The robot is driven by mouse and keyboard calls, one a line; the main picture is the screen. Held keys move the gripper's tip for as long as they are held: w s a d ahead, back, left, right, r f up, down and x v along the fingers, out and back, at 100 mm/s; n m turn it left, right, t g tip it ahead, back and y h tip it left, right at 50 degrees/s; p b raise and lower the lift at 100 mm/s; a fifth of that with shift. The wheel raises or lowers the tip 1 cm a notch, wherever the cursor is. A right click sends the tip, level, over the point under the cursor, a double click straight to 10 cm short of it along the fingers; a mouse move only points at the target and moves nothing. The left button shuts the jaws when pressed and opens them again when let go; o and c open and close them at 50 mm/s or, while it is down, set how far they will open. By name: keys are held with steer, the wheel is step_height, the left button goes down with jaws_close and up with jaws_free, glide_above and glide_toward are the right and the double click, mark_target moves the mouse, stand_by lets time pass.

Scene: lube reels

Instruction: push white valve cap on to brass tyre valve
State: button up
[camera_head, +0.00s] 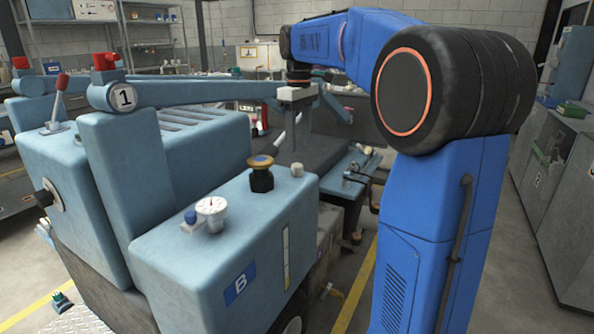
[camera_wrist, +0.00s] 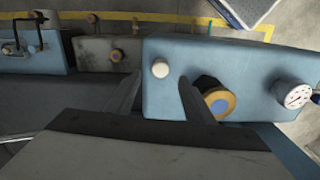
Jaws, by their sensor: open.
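A small off-white round cap (camera_head: 297,169) sits upright on top of the blue box marked B, near its far right end. It also shows in the wrist view (camera_wrist: 160,69), in the gap between my fingertips. My gripper (camera_head: 289,136) is open and empty, fingers pointing down, above that end of the box. The wrist view shows its two dark fingers (camera_wrist: 159,78) spread on either side of the cap, not visibly touching it. I cannot make out a separate brass tyre valve; whatever lies under the cap is hidden.
A black filler with a brass-coloured top (camera_head: 261,161) stands close to the cap, beside my right finger in the wrist view. A white dial gauge (camera_head: 211,206) and a blue knob (camera_head: 191,215) are nearer. A blue reel arm marked 1 (camera_head: 200,92) extends behind my gripper.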

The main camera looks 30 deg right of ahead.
mark_target(297, 165)
steer(key=shift+w+a+f, duration=0.1)
steer(key=shift+f, duration=1.9)
steer(key=shift+w+a+f, duration=0.1)
steer(key=shift+f, duration=1.9)
steer(key=c, duration=1.1)
